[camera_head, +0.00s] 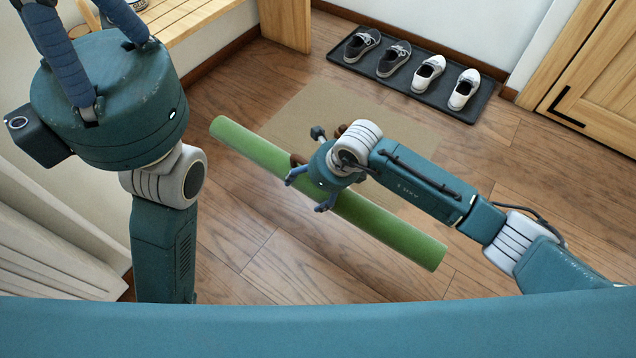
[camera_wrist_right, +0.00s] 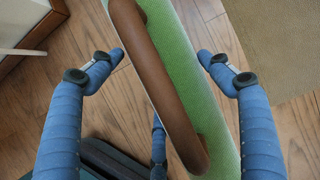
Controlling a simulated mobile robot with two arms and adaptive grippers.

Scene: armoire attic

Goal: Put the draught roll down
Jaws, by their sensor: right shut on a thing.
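The draught roll is a long green cylinder (camera_head: 385,226) with a brown handle. It lies slanted across the middle of the head view and seems to be above the floor. My right gripper (camera_head: 308,190) is shut on it near its middle. In the right wrist view the green roll (camera_wrist_right: 190,60) and its brown handle (camera_wrist_right: 160,75) run between the blue fingers of my right gripper (camera_wrist_right: 160,60). My left gripper (camera_head: 88,45) is at the upper left, apart from the roll. Its fingers point up, and their tips are cut off by the frame.
Several shoes stand on a dark tray (camera_head: 405,83) by the back wall. A beige mat (camera_head: 300,105) lies on the wooden floor (camera_head: 300,265) beyond the roll. A wooden bench (camera_head: 190,18) is at upper left, a wooden cabinet (camera_head: 600,90) at right. Floor around the roll is clear.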

